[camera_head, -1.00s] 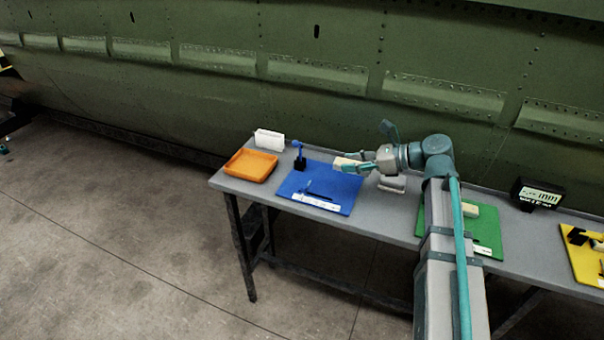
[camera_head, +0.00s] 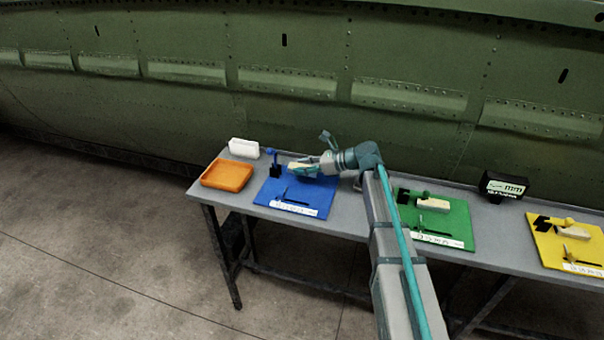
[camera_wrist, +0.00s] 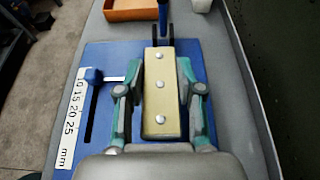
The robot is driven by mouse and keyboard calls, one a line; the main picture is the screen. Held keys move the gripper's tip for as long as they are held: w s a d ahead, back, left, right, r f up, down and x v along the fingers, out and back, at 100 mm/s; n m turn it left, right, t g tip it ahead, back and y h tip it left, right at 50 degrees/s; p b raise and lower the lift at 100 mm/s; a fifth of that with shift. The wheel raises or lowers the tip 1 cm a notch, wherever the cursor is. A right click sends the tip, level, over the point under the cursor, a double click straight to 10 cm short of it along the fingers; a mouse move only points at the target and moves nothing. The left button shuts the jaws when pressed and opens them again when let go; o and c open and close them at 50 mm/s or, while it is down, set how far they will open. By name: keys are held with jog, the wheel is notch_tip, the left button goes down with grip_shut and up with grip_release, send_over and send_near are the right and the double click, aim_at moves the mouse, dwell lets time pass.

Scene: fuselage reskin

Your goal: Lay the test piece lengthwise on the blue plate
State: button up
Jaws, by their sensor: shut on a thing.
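The test piece (camera_wrist: 158,116), a pale beige bar with three silver rivet heads, lies between the fingers of my gripper (camera_wrist: 168,72). My gripper is shut on its sides. In the wrist view its long side runs up the picture, in line with the blue plate (camera_wrist: 108,56) below it. In the head view my gripper (camera_head: 303,170) and the piece are over the rear of the blue plate (camera_head: 262,193). Whether the piece touches the plate or is a little above it, I cannot tell.
A blue post in a black fork (camera_head: 275,170) stands at the plate's far end. A slider and printed mm scale (camera_wrist: 71,120) run along one side. An orange tray (camera_head: 228,175) and white box (camera_head: 244,148) are beyond. Green (camera_head: 455,222) and yellow plates (camera_head: 550,240) lie right.

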aim_at(302, 180)
jog(key=shift+w+a+f, duration=0.1)
jog(key=shift+w+f, duration=0.1)
jog(key=shift+f, duration=0.05)
jog(key=shift+w+a+f+p, duration=0.15)
jog(key=shift+f+p, duration=0.45)
jog(key=shift+f, duration=1.15)
jog(key=o, duration=1.2)
jog(key=shift+f, duration=0.1)
jog(key=b+v, duration=0.2)
jog(key=v, duration=1)
